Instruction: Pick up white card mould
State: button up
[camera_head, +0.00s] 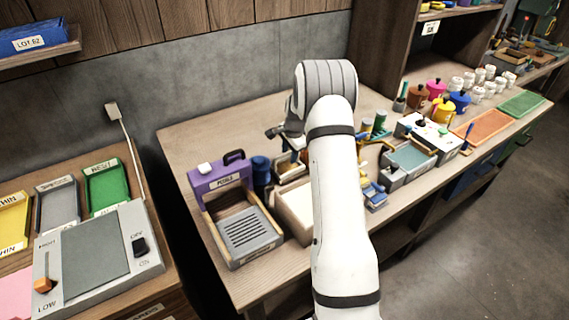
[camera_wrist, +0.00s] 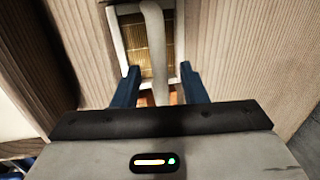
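In the wrist view, a white-framed mould (camera_wrist: 124,38) with a golden slatted mesh appears beyond my gripper, against wood. A pale, rounded bar, perhaps its handle (camera_wrist: 157,58), runs down the middle toward my gripper. My gripper (camera_wrist: 158,78) is open, with one dark blue finger on each side of the bar. Gaps show between the bar and both fingers. In the head view, the end of my arm is over the workbench, and I cannot make out the mould there.
A purple-backed tray (camera_head: 220,178) with a grey grate and a pale-filled box (camera_head: 297,208) stand on the workbench (camera_head: 185,140). Coloured pots (camera_head: 436,88) and white jars (camera_head: 480,76) stand farther right. A grey heater-like box (camera_head: 95,255) is at the lower left.

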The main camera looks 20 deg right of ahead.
aim_at(286, 161)
jog(key=shift+w+f, duration=0.2)
jog(key=shift+f, duration=1.05)
jog(key=shift+c, duration=0.6)
grip_shut()
